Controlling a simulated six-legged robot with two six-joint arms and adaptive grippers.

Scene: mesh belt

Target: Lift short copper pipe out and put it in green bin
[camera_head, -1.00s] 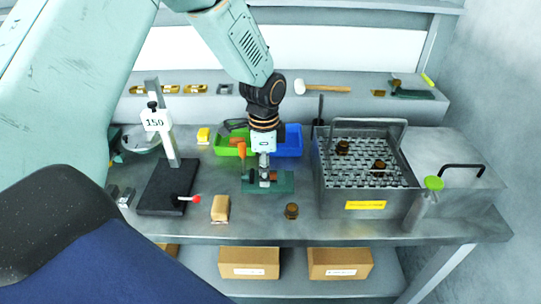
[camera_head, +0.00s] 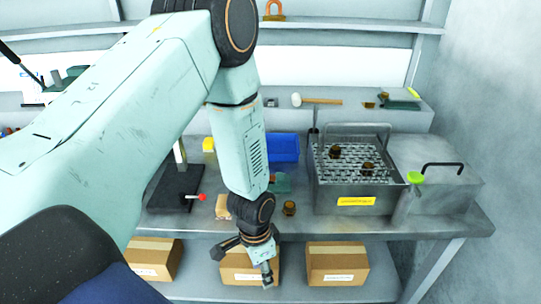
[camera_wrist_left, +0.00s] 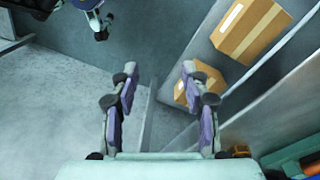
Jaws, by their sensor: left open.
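My left gripper (camera_head: 265,272) hangs in front of the bench's front edge, near the middle cardboard box of the lower shelf. In the left wrist view its two fingers (camera_wrist_left: 158,82) are spread with nothing between them. Two short brown copper-coloured pieces lie in the mesh basket (camera_head: 360,201), one at the left (camera_head: 335,151) and one at the right (camera_head: 368,169). Another such piece (camera_head: 289,208) stands on the bench left of the basket. I cannot tell which is the short copper pipe. The green bin is hidden behind my left arm.
A blue bin (camera_head: 283,147) stands behind a green fixture (camera_head: 281,183), partly covered by my arm. A black stand (camera_head: 176,187) is at the left and a green-capped bottle (camera_head: 407,197) right of the basket. Cardboard boxes (camera_head: 338,263) line the lower shelf.

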